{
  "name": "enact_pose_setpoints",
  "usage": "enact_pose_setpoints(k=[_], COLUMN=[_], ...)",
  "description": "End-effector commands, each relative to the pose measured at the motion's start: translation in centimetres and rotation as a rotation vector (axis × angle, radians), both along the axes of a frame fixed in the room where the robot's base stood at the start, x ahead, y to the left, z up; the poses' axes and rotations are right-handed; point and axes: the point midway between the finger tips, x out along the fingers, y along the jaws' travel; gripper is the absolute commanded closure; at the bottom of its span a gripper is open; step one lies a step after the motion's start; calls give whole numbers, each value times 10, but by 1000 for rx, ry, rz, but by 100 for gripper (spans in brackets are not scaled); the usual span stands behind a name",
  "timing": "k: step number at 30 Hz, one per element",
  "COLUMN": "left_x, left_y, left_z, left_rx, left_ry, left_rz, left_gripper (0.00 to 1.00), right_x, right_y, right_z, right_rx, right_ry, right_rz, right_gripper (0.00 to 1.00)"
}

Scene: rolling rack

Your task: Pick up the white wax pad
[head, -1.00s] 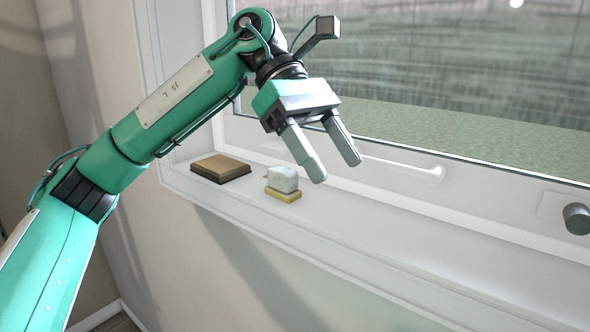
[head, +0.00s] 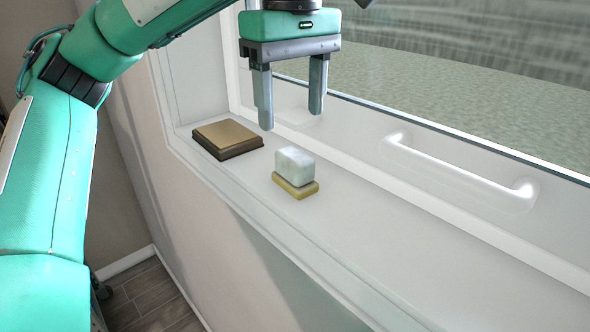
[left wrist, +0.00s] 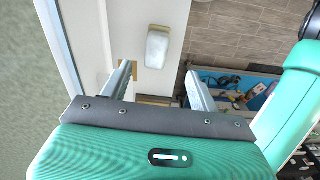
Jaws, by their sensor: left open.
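The white wax pad (head: 294,165) is a pale, rounded block with a yellowish base (head: 297,188) under it. It rests on the window sill in the head view. It also shows in the left wrist view (left wrist: 158,47), beyond the fingertips. My left gripper (head: 290,121) is open and empty, pointing down above the sill, apart from the pad and a little behind it in the picture. Its two fingers also show in the left wrist view (left wrist: 159,72). My right gripper is not in view.
A brown-topped dark block (head: 228,138) lies on the sill left of the pad. The window frame and glass rise behind, with a white handle (head: 460,170) at the right. The sill (head: 400,235) right of the pad is clear; its front edge drops to the wall.

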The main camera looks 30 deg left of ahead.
Motion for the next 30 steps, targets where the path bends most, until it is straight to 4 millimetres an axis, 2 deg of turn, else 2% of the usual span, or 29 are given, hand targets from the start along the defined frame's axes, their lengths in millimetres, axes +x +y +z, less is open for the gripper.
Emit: enact_pose_setpoints(k=[2, 4, 10, 13, 23, 26, 30], left_x=[0, 0, 0, 0, -2, -4, -3], left_y=[0, 0, -1, -1, -4, -6, -6], left_z=[-13, -22, -42, -48, -64, -75, -94], left_rx=[-1, 0, -1, -1, -2, 1, 0], left_ry=[6, 4, 3, 3, 4, 5, 2], left_rz=[-2, -1, -1, 0, -2, -1, 1], left_gripper=[38, 38, 38, 38, 38, 38, 38], right_x=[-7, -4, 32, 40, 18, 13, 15], right_y=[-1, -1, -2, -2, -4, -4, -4], right_z=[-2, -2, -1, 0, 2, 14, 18], right_rx=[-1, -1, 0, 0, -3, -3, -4], right_ry=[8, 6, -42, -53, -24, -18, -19], right_rz=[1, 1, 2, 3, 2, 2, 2], right_gripper=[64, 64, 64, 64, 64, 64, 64])
